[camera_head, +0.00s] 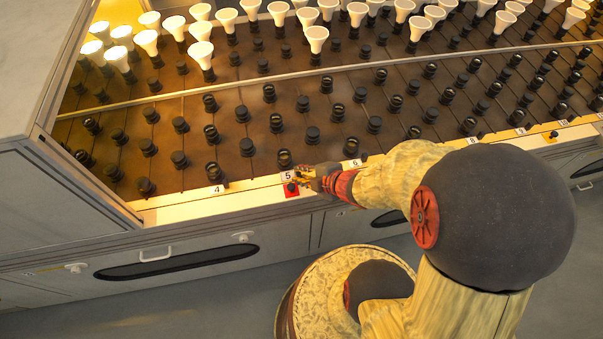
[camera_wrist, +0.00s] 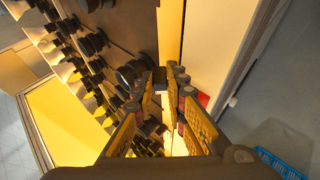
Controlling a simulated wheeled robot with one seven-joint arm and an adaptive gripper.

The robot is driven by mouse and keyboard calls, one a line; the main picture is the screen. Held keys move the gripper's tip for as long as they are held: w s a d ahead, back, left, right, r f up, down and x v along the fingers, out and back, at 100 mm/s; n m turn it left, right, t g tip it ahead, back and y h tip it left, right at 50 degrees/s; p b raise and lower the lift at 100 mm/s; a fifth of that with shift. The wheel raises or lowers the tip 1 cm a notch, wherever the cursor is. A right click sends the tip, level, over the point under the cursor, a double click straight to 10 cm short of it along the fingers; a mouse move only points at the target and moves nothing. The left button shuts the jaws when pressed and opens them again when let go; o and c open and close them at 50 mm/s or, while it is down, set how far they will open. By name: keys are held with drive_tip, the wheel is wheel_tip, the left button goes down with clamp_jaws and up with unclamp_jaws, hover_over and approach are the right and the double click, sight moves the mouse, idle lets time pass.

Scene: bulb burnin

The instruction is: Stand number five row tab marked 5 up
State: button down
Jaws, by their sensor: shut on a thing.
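The number five row tab (camera_head: 291,190) is a small red piece with a dark knob, on the front ledge just below the white label 5 (camera_head: 287,176). My gripper (camera_head: 299,181) is at the tab from the right, low over the ledge, and is shut on it.
The brown sloped rack (camera_head: 330,105) carries rows of black sockets, with white bulbs (camera_head: 200,52) in the back rows. Labels 4 (camera_head: 217,189) and 6 (camera_head: 354,163) flank the tab. A yellow tab (camera_head: 550,136) is far right. A grey cabinet wall (camera_head: 60,200) bounds the left.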

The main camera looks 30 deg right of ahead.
drive_tip(key=shift+s+t, duration=0.15)
drive_tip(key=shift+t, duration=0.15)
idle(0.4)
